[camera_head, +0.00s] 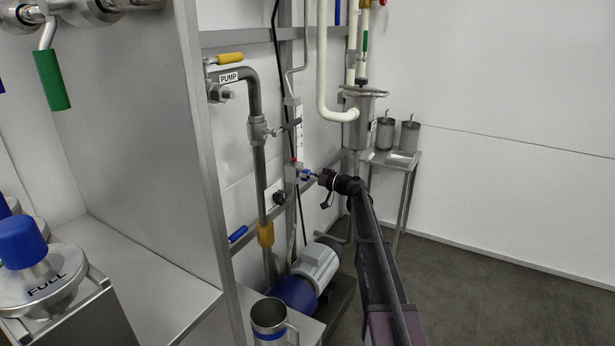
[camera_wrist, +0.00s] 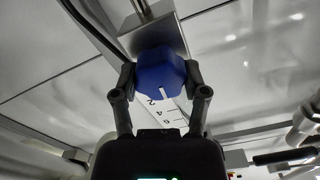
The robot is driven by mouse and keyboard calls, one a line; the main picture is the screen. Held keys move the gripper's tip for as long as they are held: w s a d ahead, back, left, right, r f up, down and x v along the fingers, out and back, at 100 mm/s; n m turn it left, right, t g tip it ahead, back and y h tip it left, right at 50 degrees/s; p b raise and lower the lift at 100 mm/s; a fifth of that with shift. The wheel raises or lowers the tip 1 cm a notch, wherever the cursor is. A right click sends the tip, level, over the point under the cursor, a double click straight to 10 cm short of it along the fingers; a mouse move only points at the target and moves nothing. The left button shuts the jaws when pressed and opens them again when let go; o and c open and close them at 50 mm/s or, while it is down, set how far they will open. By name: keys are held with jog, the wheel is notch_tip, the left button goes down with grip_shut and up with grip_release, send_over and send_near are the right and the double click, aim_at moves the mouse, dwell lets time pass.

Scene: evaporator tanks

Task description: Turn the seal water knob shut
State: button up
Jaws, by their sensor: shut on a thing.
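The seal water knob is a blue faceted knob with a white line on it, in the middle of the wrist view (camera_wrist: 160,76). It sits on a grey metal block (camera_wrist: 153,36). My gripper (camera_wrist: 160,82) has one finger on each side of the knob and is shut on it. In the head view my gripper (camera_head: 308,175) reaches the small grey valve block (camera_head: 292,171) on the upright pipe, and the knob is a small blue spot (camera_head: 304,174) there. Part of a scale with numbers (camera_wrist: 164,108) shows below the knob in the wrist view.
A pipe marked PUMP (camera_head: 258,150) with a yellow handle (camera_head: 230,58) stands left of the valve block. A blue and grey pump motor (camera_head: 318,265) is below. A metal vessel (camera_head: 359,125) and a small side table (camera_head: 405,160) are behind. Open floor lies at the right.

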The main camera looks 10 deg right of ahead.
jog(key=shift+w+a+n, duration=0.1)
jog(key=shift+n, duration=0.5)
jog(key=o, duration=1.1)
jog(key=shift+o, duration=0.2)
jog(key=v, duration=1.2)
